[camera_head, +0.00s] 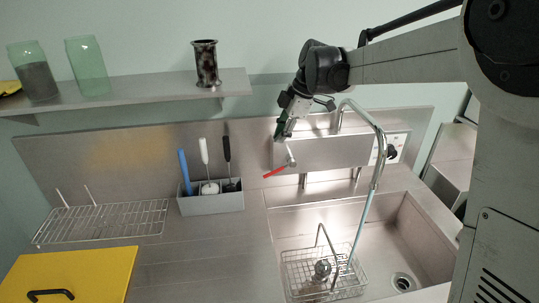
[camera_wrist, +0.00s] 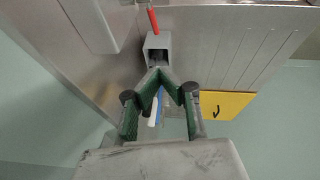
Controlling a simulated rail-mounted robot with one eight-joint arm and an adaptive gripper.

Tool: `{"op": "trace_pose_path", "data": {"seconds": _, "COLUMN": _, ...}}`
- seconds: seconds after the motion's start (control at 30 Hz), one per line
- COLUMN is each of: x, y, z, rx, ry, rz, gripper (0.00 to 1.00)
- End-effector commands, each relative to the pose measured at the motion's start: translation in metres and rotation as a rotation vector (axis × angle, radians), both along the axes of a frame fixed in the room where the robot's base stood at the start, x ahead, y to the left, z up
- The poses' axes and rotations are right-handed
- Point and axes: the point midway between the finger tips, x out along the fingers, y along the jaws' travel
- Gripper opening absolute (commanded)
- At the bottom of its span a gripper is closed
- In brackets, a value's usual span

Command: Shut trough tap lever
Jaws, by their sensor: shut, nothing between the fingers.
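The red tap lever (camera_head: 274,172) sticks out to the left and slightly down from a small metal fitting (camera_head: 290,157) on the front of the steel tap box (camera_head: 335,152). A curved steel spout (camera_head: 376,140) rises from the box. A pale blue stream (camera_head: 361,225) runs from its end down towards the sink. My gripper (camera_head: 281,132) is above the lever, at the box's left end, apart from the lever. In the wrist view my gripper (camera_wrist: 160,73) has its green fingers together and empty. The red lever (camera_wrist: 153,20) shows beyond the tips.
The steel sink (camera_head: 400,235) holds a wire basket (camera_head: 290,270). A grey caddy (camera_head: 212,204) with brushes, a wire rack (camera_head: 105,222) and a yellow board (camera_head: 95,272) lie to the left. A shelf (camera_head: 140,91) bears two glasses and a dark cylinder. The counter between is clear.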

Motion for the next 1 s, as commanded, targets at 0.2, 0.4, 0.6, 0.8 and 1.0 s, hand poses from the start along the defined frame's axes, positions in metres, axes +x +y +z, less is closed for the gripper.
{"op": "trace_pose_path", "data": {"seconds": 0.2, "x": 0.006, "y": 0.005, "z": -0.007, "rx": 0.003, "ry": -0.002, "rz": 0.033, "gripper": 0.0}}
{"op": "trace_pose_path", "data": {"seconds": 0.4, "x": 0.009, "y": 0.016, "z": -0.034, "rx": 0.002, "ry": -0.002, "rz": 0.032, "gripper": 0.0}}
{"op": "trace_pose_path", "data": {"seconds": 0.6, "x": 0.012, "y": 0.029, "z": -0.069, "rx": 0.002, "ry": -0.002, "rz": 0.032, "gripper": 0.0}}
{"op": "trace_pose_path", "data": {"seconds": 0.8, "x": 0.017, "y": 0.035, "z": -0.101, "rx": 0.002, "ry": -0.002, "rz": 0.027, "gripper": 0.0}}
{"op": "trace_pose_path", "data": {"seconds": 1.0, "x": 0.023, "y": 0.025, "z": -0.121, "rx": 0.002, "ry": -0.002, "rz": 0.028, "gripper": 0.0}}
